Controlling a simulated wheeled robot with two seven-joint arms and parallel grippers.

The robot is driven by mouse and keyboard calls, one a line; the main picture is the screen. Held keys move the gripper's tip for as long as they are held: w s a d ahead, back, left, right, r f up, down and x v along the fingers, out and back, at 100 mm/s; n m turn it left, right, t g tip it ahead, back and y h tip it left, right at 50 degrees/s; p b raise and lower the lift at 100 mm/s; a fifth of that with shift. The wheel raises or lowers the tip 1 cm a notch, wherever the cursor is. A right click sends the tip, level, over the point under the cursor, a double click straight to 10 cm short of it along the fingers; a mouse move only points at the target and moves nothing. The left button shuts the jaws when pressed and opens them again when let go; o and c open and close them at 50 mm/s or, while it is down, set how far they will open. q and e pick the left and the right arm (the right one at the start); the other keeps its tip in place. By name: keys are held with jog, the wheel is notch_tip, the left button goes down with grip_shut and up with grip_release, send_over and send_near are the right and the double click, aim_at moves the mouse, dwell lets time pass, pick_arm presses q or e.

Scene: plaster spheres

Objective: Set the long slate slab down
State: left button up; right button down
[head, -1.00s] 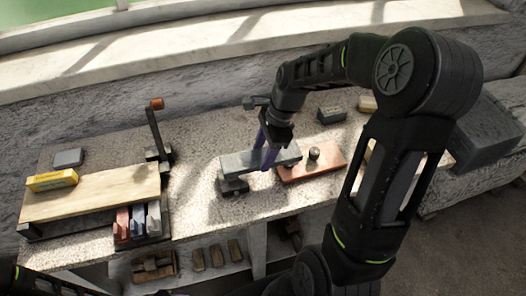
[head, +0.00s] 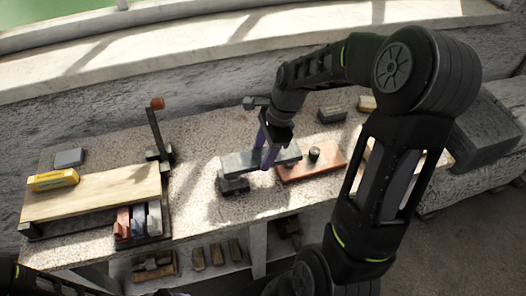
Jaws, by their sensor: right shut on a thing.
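The long slate slab (head: 240,163) is a flat grey-green bar in the middle of the head view. My right gripper (head: 267,158), with purple fingers, is shut on the slab near its middle. The slab's left end is over a small dark block (head: 233,185); I cannot tell if they touch. Its right end is close to a reddish slab (head: 312,163) that carries a dark knob. My left gripper is not in view; only a bit of dark arm shows at the lower left corner.
The speckled bench (head: 195,210) is clear left of the slab. Further left are a wooden board (head: 95,193) with a yellow box (head: 52,179), a dark upright post (head: 157,132) and coloured blocks (head: 139,220). A dark grey block (head: 332,114) lies behind.

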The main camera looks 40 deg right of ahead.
jog(key=shift+f+b, duration=0.4)
jog(key=shift+f, duration=0.25)
jog(key=c, duration=0.9)
grip_release()
jog(key=o, duration=0.5)
jog(key=shift+c, duration=0.2)
jog(key=shift+r, duration=0.1)
jog(key=shift+r+p, duration=1.9)
jog(key=shift+r, duration=0.05)
